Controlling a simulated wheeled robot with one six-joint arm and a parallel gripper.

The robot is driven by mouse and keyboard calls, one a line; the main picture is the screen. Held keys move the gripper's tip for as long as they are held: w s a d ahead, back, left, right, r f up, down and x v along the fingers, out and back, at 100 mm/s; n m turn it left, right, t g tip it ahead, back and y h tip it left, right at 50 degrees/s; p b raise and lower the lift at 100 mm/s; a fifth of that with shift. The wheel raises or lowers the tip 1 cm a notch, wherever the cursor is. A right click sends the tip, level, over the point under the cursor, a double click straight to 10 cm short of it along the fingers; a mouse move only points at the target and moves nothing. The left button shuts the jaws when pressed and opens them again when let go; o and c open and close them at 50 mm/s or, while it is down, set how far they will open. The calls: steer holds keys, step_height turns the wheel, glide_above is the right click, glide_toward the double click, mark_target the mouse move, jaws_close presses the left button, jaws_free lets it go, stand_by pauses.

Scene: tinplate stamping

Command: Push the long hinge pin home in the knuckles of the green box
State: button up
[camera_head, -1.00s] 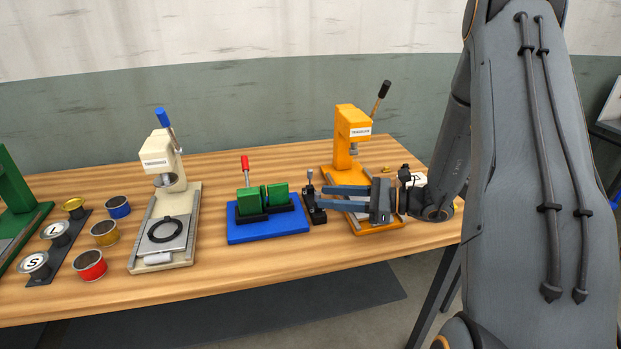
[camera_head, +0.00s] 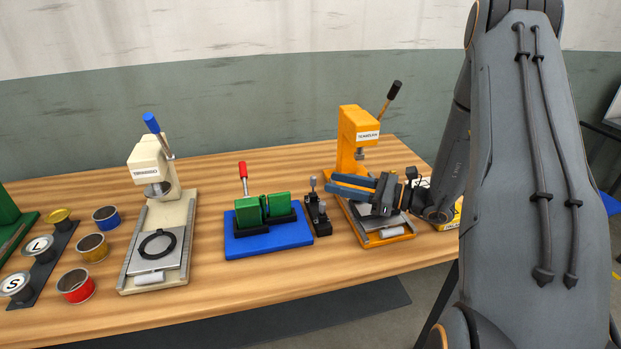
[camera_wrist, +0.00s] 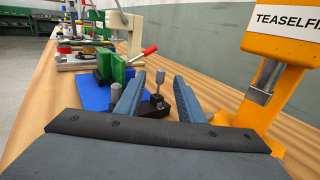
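The green box (camera_head: 277,204) is clamped as two upright green parts on a blue base (camera_head: 268,242), with a red-handled lever (camera_head: 243,172) behind. In the wrist view it shows left of my fingers (camera_wrist: 107,66). A small black stand (camera_head: 322,227) to its right holds upright grey-headed pins; the taller one (camera_head: 313,183) is at the back. I cannot tell which is the long hinge pin, and the knuckles are too small to make out. My gripper (camera_head: 332,182) is open and empty, with its fingertips pointing left near the stand. In the wrist view the stand shows between the fingers (camera_wrist: 155,88).
An orange press (camera_head: 352,140) stands behind and right of my gripper, close by. A cream press (camera_head: 150,175) with a blue handle stands left of the blue base. Several tins and a black strip of round pieces lie far left. The table's front strip is clear.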

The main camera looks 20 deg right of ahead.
mark_target(313, 176)
steer(key=p+x, duration=0.3)
steer(key=x, duration=0.5)
steer(key=shift+w+d+f, duration=0.1)
steer(key=shift+d, duration=0.05)
jaws_close()
